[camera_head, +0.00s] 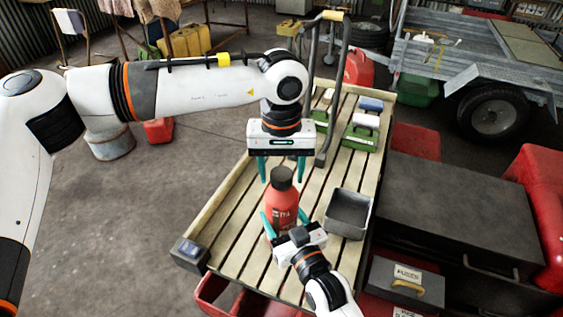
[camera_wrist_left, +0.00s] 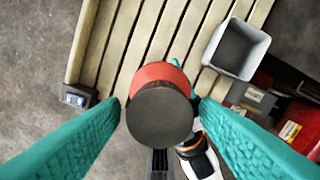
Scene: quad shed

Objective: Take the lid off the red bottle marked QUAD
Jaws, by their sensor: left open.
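In the left wrist view, the lid (camera_wrist_left: 160,117) lies between the two spread fingers, with gaps on both sides. My right gripper (camera_head: 285,221) has its teal fingers on both sides of the bottle's body and appears shut on it. Its hand hides the bottle's lower part.
A grey open bin (camera_head: 348,214) stands right of the bottle on the slatted bench (camera_head: 230,232). Green-and-white boxes (camera_head: 362,131) sit at its far end. A dark chest (camera_head: 460,205) stands to the right. Bare slats lie left of the bottle.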

